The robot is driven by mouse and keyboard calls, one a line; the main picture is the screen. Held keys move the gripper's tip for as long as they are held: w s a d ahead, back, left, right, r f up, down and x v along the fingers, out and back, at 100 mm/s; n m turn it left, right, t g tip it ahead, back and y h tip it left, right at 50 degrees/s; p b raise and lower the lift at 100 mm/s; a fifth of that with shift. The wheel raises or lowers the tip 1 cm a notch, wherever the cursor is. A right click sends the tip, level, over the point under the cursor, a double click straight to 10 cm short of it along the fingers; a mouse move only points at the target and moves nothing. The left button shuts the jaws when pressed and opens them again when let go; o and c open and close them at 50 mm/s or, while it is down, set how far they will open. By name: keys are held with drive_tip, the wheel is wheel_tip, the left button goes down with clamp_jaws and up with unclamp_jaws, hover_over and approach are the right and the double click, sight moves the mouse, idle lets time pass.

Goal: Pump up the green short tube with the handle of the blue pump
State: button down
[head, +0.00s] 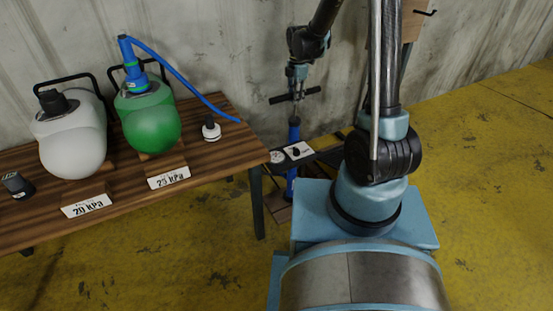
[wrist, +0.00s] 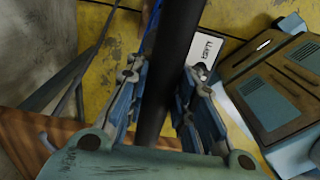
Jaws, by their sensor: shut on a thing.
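The green short tube (head: 152,122) lies on the wooden table, with a blue connector (head: 134,75) on its valve. A blue hose (head: 180,77) arcs from the connector to the table's right edge. The blue pump (head: 293,134) stands upright on the floor right of the table, by the wall. Its black T-shaped handle (head: 310,92) is above the blue barrel. My gripper (head: 297,82) is over the handle from above. In the wrist view, its fingers (wrist: 160,95) lie on both sides of the black handle bar (wrist: 160,60). The handle partly hides the contact.
A white tube (head: 72,140) lies left of the green one, near signs reading 20 kPa (head: 87,206) and 25 kPa (head: 168,177). A black cap (head: 17,184) and white cap (head: 210,130) are on the table. A gauge panel (head: 298,151) is by the pump. Yellow floor is open at right.

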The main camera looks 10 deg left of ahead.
sight(295, 105)
drive_tip(key=f, duration=0.6)
drive_tip(key=shift+w+a+f, duration=0.1)
drive_tip(key=shift+w+f, duration=0.1)
drive_tip(key=c, duration=1.2)
unclamp_jaws()
drive_tip(key=shift+s, duration=0.1)
drive_tip(key=shift+r, duration=3.55)
